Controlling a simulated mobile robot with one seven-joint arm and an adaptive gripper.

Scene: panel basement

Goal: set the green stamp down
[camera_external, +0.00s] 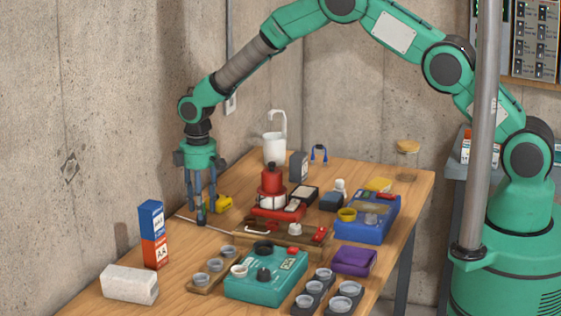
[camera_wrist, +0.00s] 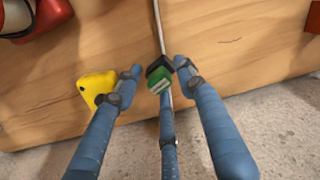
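The green stamp (camera_wrist: 158,79), green and black with a pale label, is among my fingertips in the wrist view. It looks to be at the tabletop, close to the right and middle fingers, with a clear gap to the left finger. My gripper (camera_external: 200,208) points straight down at the table's left edge in the external view, its three blue fingers spread. In that view the stamp is mostly hidden by the fingers. My gripper also shows in the wrist view (camera_wrist: 154,84), looking open around the stamp; contact with the nearer fingers is unclear.
A yellow object (camera_wrist: 97,87) lies beside my left finger. A thin pale rod (camera_wrist: 160,28) runs right by the stamp. The wooden table (camera_external: 174,279) ends just below the fingers in the wrist view. A red-and-white device (camera_external: 271,188) and blue-orange boxes (camera_external: 153,234) stand near.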

